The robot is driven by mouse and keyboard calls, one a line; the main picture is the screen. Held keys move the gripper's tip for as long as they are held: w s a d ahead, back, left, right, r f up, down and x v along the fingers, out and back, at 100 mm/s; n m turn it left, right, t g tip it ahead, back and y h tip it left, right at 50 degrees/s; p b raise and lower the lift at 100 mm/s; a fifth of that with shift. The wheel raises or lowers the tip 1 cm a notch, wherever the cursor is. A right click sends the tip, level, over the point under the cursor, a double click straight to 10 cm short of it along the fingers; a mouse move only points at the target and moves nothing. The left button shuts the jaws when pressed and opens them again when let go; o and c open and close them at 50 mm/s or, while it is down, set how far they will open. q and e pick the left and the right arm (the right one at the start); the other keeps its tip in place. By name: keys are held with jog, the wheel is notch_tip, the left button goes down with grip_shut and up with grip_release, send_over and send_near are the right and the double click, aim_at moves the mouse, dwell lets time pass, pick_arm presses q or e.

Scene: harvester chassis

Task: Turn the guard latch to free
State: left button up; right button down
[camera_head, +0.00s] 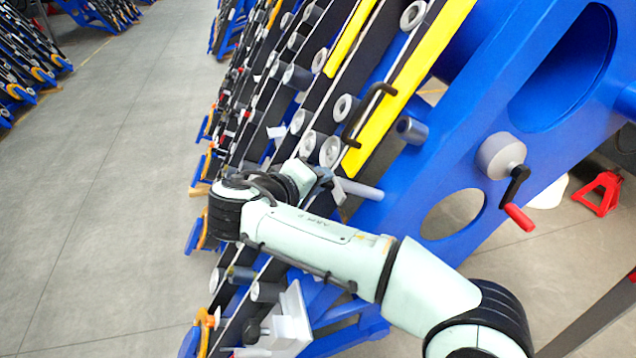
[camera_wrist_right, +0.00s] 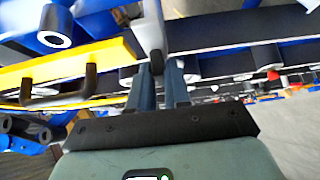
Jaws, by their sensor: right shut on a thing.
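My right gripper (camera_head: 324,179) is at the lower end of the yellow guard (camera_head: 398,88), partly hidden by my own wrist. In the right wrist view its two blue-grey fingers (camera_wrist_right: 160,82) are close together, shut on a grey lever-like piece that I take for the guard latch (camera_wrist_right: 152,28). The latch has a dark end between the fingertips. In the head view a grey bar (camera_head: 361,189) sticks out to the right of the gripper; I cannot tell if it is the same piece. The guard also shows in the wrist view (camera_wrist_right: 110,55), with its black handle (camera_wrist_right: 62,92). My left gripper is not in view.
The blue chassis frame (camera_head: 470,105) fills the right, with a grey hub and red-handled crank (camera_head: 518,218). A red stand (camera_head: 600,192) is on the floor behind. Rows of rollers and dark slats lie around my gripper. Open grey floor (camera_head: 110,180) is at the left.

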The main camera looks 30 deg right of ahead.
jog(key=shift+f, duration=0.15)
jog(key=c, duration=1.2)
grip_release()
jog(key=shift+o, duration=0.2)
jog(key=p+v, duration=0.1)
jog(key=v, duration=1.2)
jog(key=shift+a, duration=0.2)
jog(key=shift+s, duration=0.1)
